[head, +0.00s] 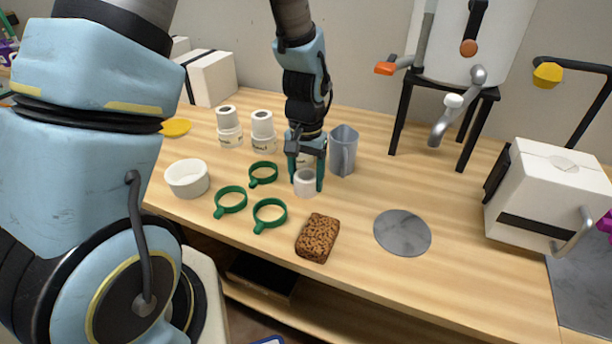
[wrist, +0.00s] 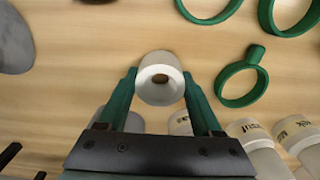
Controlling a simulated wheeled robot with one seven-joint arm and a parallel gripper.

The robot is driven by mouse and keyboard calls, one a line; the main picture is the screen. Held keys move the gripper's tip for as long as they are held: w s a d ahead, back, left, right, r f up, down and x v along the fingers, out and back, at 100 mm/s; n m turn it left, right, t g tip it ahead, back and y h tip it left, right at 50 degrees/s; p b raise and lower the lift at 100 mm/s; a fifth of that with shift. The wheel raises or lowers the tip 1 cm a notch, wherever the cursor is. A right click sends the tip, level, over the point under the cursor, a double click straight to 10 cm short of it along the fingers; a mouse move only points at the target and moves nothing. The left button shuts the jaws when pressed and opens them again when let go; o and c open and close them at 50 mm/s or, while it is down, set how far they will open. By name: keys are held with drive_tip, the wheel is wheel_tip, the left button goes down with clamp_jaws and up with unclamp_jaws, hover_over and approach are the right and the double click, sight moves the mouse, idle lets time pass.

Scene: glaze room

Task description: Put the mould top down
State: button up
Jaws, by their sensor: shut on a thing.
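The mould top (head: 306,187) is a short white cylinder with a hole in its end. My gripper (head: 306,176) is shut on it, one green finger on each side. In the wrist view the mould top (wrist: 160,78) sits between the green fingertips. It is low over the wooden table, right of the green rings; I cannot tell whether it touches the wood. Another white piece (wrist: 181,122) stands close behind it, mostly hidden by my gripper. Two white moulds with dark lettering, one left (head: 229,130) and one right (head: 263,133), stand upright to the left, tops on.
Three green rings with handles (head: 231,200) and a white bowl (head: 187,179) lie left. A grey jug (head: 344,150) stands just behind right of my gripper. A brown sponge-like block (head: 318,238) and grey disc (head: 402,233) are in front. Bare wood lies to the right.

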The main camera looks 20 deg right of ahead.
drive_tip(key=shift+f, duration=0.1)
drive_tip(key=o, duration=1.4)
wheel_tip(320, 180, up, 12)
drive_tip(key=b, duration=0.2)
drive_tip(key=w+a+f+n+t, duration=0.1)
drive_tip(key=a+n, duration=0.6)
drive_tip(key=a, duration=1.8)
drive_tip(key=shift+w+a+t, duration=0.15)
drive_tip(key=shift+t, duration=0.15)
